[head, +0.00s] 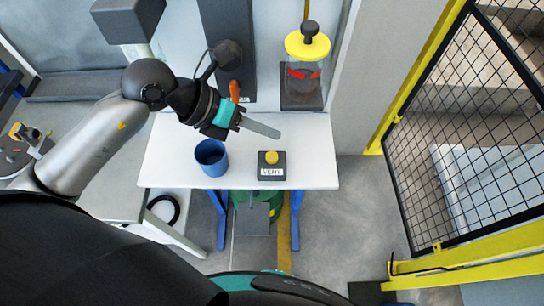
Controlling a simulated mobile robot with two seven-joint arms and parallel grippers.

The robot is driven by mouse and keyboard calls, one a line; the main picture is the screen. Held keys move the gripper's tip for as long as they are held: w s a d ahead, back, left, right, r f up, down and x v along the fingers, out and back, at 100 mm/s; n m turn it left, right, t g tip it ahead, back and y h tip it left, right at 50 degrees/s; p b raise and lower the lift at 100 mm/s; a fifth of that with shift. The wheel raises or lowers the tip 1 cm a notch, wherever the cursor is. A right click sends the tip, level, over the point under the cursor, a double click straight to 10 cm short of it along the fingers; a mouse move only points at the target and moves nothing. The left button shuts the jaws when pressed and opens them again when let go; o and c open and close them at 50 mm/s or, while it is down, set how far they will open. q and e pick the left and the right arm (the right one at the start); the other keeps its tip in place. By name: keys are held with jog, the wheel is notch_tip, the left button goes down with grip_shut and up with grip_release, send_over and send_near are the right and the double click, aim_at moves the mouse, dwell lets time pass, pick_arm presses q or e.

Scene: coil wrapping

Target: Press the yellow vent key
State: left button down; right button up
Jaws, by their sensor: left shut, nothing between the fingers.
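The yellow vent key (271,157) is a round button on top of a small dark box (265,166) with a white label reading VENT. The box stands near the front edge of the white table (318,160). My left gripper (276,133) comes in from the upper left. Its grey fingers are together and empty. Their tips point right and appear a little beyond the key in the picture, apart from it. The height of the tips above the table is hard to tell. My right gripper is not in view.
A blue cup (210,158) stands left of the vent box. A clear vessel with a yellow lid (307,45) stands at the back right. An orange-handled item (235,91) is behind my gripper. A mesh fence (470,130) is on the right. The table's right side is clear.

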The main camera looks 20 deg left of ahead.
aim_at(267, 158)
pick_arm(q)
jog(key=shift+f+b, duration=2.2)
jog(key=shift+f, duration=0.85)
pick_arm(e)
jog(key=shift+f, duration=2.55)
pick_arm(q)
jog(key=shift+f+b, duration=0.3)
jog(key=shift+f, duration=0.1)
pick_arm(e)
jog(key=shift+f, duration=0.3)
pick_arm(q)
jog(key=shift+f+b, duration=0.45)
jog(key=shift+f, duration=0.1)
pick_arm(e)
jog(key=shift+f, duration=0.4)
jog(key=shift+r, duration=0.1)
pick_arm(q)
jog(key=shift+r+p, duration=0.9)
jog(key=shift+r, duration=0.05)
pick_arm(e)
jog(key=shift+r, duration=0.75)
pick_arm(q)
jog(key=shift+r, duration=0.15)
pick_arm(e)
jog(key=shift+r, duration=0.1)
